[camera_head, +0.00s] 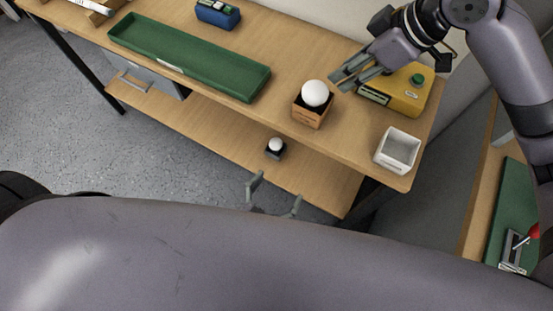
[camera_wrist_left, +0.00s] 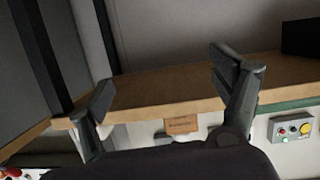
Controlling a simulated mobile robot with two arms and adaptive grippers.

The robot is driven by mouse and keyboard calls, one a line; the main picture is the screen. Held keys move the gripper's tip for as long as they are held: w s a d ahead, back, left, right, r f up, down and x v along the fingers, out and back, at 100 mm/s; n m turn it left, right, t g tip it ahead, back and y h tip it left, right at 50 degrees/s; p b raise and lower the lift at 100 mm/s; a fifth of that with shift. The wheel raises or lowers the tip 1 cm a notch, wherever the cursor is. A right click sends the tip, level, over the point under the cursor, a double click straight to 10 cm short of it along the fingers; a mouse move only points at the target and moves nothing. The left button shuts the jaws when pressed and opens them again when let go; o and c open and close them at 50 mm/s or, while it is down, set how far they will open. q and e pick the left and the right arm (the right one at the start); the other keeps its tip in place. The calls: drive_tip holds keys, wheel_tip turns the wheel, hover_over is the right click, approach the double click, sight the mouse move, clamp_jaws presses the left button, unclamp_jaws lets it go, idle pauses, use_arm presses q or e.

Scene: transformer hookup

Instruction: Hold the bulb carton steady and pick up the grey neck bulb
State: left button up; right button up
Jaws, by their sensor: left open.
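The bulb carton (camera_head: 307,117) is a small brown open box near the front edge of the wooden bench. A round white bulb (camera_head: 315,92) sits in its top, and its neck is hidden. Another white bulb (camera_head: 276,144) sits in a small dark holder on the lower shelf. I cannot tell which bulb has the grey neck. My left gripper (camera_head: 275,194) is open and empty in front of the bench, apart from the carton. In the left wrist view a brown carton (camera_wrist_left: 182,125) shows beyond the open fingers. My right gripper (camera_head: 339,80) appears open, beside the carton's bulb.
A yellow device (camera_head: 408,91) with a green button is behind my right gripper. A white open box (camera_head: 398,150) stands at the bench's right end. A long green tray (camera_head: 185,60) lies to the left, with a blue case (camera_head: 217,14) behind it.

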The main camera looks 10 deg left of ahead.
sight(310, 109)
use_arm(q)
wheel_tip(310, 109, up, 14)
drive_tip(key=w+t, duration=0.2)
drive_tip(key=t, duration=0.1)
drive_tip(key=shift+h, duration=0.4)
drive_tip(key=x, duration=1.6)
drive_tip(key=shift+w+r, duration=0.2)
drive_tip(key=shift+w, duration=0.15)
drive_tip(key=shift+c, duration=0.4)
